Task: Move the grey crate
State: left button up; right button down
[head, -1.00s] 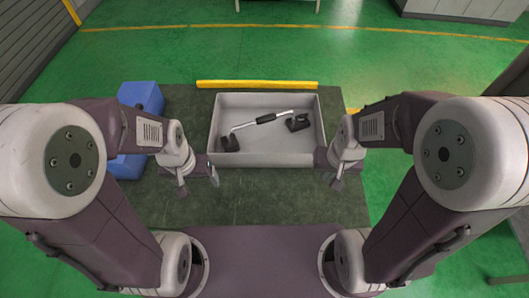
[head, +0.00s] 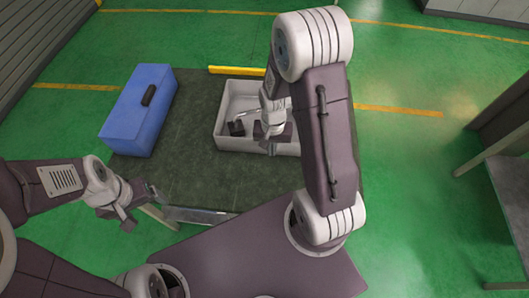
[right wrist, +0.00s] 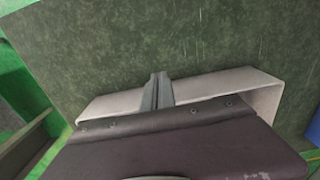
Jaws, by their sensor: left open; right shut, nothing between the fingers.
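The grey crate (head: 238,144) stands on the dark green table, partly hidden behind my right arm. Inside it lies a metal bar with black end pieces (head: 237,128), partly covered. My right gripper (head: 270,147) is shut and empty, and in the head view it overlaps the crate's near side. In the right wrist view its fingers (right wrist: 157,88) point across the pale crate wall (right wrist: 235,82); I cannot tell whether they touch it. My left gripper (head: 138,208) is open and empty, near the table's front left edge, well apart from the crate.
A blue box (head: 140,108) with a black handle sits on the table's left side. A yellow bar (head: 237,71) lies behind the crate. The dark table top (head: 195,160) is bare between box and crate. Another table (head: 510,190) stands at the far right.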

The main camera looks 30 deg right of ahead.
aim_at(272, 158)
notch_tip(272, 158, down, 10)
jog(key=shift+d+r+b, duration=0.1)
jog(key=shift+r+b, duration=0.15)
jog(key=shift+b, duration=0.1)
jog(key=w, duration=0.1)
jog(key=w+d+p, duration=0.1)
jog(key=shift+w+d+f, duration=0.2)
jog(key=shift+w+d, duration=0.1)
jog(key=shift+w, duration=0.05)
jog(key=shift+w+d, duration=0.25)
jog(key=shift+w, duration=0.1)
